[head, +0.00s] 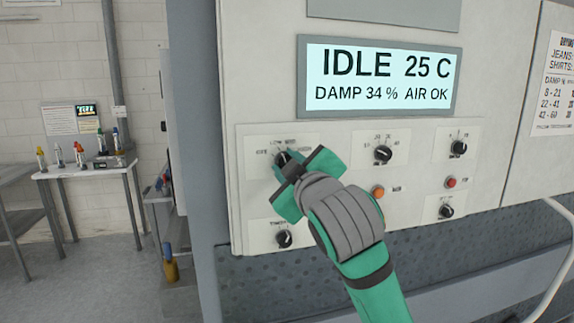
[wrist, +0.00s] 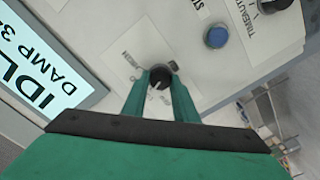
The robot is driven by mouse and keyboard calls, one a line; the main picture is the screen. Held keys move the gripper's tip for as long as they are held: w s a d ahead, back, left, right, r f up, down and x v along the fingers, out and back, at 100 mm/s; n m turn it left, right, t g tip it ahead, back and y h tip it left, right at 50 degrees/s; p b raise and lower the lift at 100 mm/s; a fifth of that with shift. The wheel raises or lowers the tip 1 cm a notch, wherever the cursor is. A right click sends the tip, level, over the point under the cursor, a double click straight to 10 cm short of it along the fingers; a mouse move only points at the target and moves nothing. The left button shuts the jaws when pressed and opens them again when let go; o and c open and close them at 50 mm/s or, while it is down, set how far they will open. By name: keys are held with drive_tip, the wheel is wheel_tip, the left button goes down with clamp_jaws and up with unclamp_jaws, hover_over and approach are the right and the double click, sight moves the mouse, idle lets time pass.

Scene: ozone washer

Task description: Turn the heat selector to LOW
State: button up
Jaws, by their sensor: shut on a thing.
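The heat selector is taken to be the black upper-left knob (head: 281,159) on the white control panel. Its plate carries small printing around the knob, partly hidden by my gripper and too small to read surely. My gripper (head: 296,171) has its green fingers at this knob. In the wrist view the fingers (wrist: 160,92) stand on either side of the black knob (wrist: 160,74), shut on it. A white pointer mark shows on the knob, between the fingers; which label it points to cannot be told.
The display (head: 380,78) reads IDLE 25 C, DAMP 34 %, AIR OK. Other knobs sit nearby, including a middle one (head: 383,154) and a lower-left one (head: 284,239). An orange button (head: 378,192) and red button (head: 450,182) lie right; a blue button (wrist: 216,37) shows in the wrist view.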

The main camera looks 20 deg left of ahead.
idle(0.3)
drive_tip(key=o, duration=1.1)
drive_tip(key=shift+c, duration=0.2)
drive_tip(key=shift+s+d, duration=0.1)
drive_tip(key=v, duration=1)
drive_tip(key=shift+s, duration=0.3)
drive_tip(key=shift+d+f, duration=0.1)
drive_tip(key=shift+d, duration=0.05)
